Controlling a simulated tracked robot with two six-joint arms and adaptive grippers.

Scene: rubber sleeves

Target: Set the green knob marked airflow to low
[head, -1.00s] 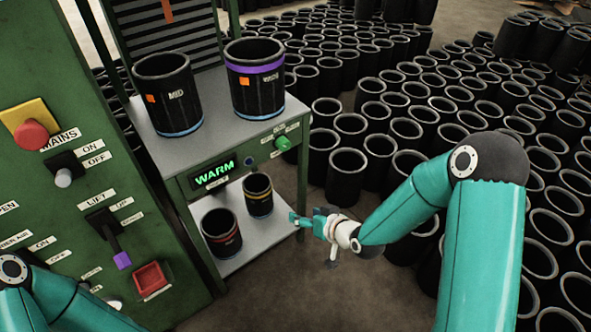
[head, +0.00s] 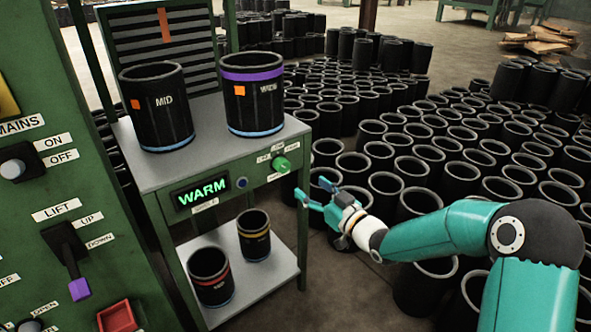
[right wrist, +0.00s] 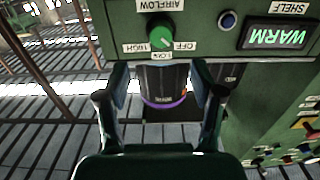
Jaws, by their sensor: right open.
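The green airflow knob (head: 282,165) is on the front panel of the green stand, right of the lit WARM display. In the right wrist view, which is upside down, the knob (right wrist: 160,31) sits among labels AIRFLOW, HIGH, LOW and OFF. I cannot tell surely which label it points to. My right gripper (head: 313,193) is open and empty, to the right of and slightly below the knob in the head view, apart from it. In the right wrist view its spread fingers (right wrist: 160,88) frame a sleeve behind, with the knob just above them. My left gripper is out of view.
Black sleeves marked MID (head: 160,115) and WIDE (head: 252,105) stand on the stand's top. Two smaller sleeves stand on the lower shelf (head: 262,284). A green switch panel (head: 60,190) is at left. Many black sleeves crowd the floor behind my right arm.

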